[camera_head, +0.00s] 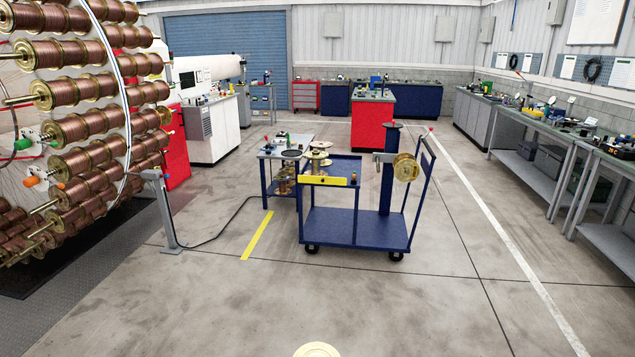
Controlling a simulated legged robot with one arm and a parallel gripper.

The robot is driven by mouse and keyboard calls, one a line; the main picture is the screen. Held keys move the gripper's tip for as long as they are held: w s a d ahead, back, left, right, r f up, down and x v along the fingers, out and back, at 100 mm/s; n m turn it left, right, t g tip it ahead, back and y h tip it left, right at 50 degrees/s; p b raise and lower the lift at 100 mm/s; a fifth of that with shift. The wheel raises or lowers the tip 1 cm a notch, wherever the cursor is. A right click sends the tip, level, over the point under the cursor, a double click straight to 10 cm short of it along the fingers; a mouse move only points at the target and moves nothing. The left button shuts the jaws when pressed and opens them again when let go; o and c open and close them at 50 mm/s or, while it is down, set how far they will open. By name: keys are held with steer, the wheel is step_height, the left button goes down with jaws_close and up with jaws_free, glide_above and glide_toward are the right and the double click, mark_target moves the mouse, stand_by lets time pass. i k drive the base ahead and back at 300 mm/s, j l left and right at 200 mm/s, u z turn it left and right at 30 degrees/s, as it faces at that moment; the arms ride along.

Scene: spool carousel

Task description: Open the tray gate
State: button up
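A blue wheeled cart (375,228) stands on the floor slightly right of centre. Its raised tray (345,160) is on the cart's left side. A yellow bar (327,180) lies level across the tray's near side and looks like the tray gate. It spans most of that side and appears closed. A small knob or latch shows near its right end, too small to make out. Several spools stand at the tray's left end, behind the bar. My gripper is not in view. A pale round part at the bottom edge may be mine.
A large carousel of copper spools (85,110) fills the left. A grey post (165,212) with a black floor cable (220,232) stands beside it. A gold spool (405,167) hangs on the cart's column. Open floor lies in front of the cart. Workbenches line the right.

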mark_target(314, 180)
steer(key=i+l, duration=0.35)
steer(key=l, duration=0.15)
steer(key=i+l+z, duration=0.1)
steer(key=i+l, duration=0.25)
steer(key=l, duration=0.2)
steer(key=i+l, duration=0.4)
steer(key=i+l+z, duration=0.15)
steer(key=i, duration=0.75)
steer(key=i+l+z, duration=0.15)
steer(key=i, duration=0.75)
steer(key=i+j+z, duration=0.1)
steer(key=i+j, duration=0.3)
steer(key=i+j+z, duration=0.15)
steer(key=i+j, duration=0.25)
steer(key=j, duration=0.2)
steer(key=i+j+z, duration=0.1)
steer(key=i+j, duration=0.3)
steer(key=j, duration=0.55)
steer(key=k+j, duration=0.15)
steer(key=j, duration=0.4)
steer(key=j+z, duration=0.1)
steer(key=j, duration=0.45)
steer(key=k+j, duration=0.15)
steer(key=j, duration=0.4)
steer(key=k+j+z, duration=0.1)
steer(key=j, duration=0.45)
steer(key=k+j, duration=0.1)
steer(key=j, duration=0.45)
